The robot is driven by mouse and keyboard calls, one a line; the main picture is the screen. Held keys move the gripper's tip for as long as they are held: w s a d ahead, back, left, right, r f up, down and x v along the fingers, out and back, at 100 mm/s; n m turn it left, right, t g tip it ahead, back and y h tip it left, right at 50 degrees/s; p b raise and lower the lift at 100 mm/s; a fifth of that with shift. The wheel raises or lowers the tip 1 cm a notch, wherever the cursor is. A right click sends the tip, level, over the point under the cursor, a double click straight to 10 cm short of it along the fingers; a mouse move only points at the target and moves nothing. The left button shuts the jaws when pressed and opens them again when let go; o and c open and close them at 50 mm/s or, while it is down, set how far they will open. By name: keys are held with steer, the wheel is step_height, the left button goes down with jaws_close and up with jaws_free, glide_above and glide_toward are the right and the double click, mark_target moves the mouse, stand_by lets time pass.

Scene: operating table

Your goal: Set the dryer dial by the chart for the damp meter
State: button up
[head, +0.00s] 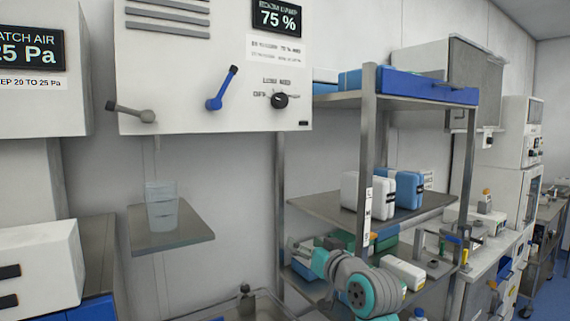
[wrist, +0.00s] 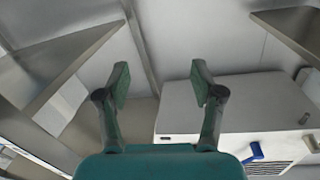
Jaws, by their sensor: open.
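A white wall unit (head: 220,80) carries a dark display (head: 279,18) reading 75 %; its heading is too blurred to read. Below it is a pale printed panel (head: 278,49) with small lines I cannot read. A round black dial (head: 280,100) sits under a small label at the unit's lower right; its setting is unclear. A blue lever (head: 221,88) and a grey lever (head: 131,112) are to its left. My gripper (wrist: 160,82) is open and empty in the wrist view. The wall unit (wrist: 250,105) shows upside down beyond it; the dial is not visible there.
A metal rack (head: 369,150) with boxes stands right of the unit, my arm in front of it. A small shelf (head: 190,240) with a clear cup (head: 161,206) hangs below the unit. Another display (head: 30,52) reads 25 Pa at far left.

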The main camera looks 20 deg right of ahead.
step_height(320, 180, up, 16)
steer(key=n+y, duration=0.2)
steer(key=n, duration=0.1)
glide_toward(282, 101)
steer(key=x, duration=0.9)
steer(key=c, duration=1.1)
steer(key=shift+c, duration=0.2)
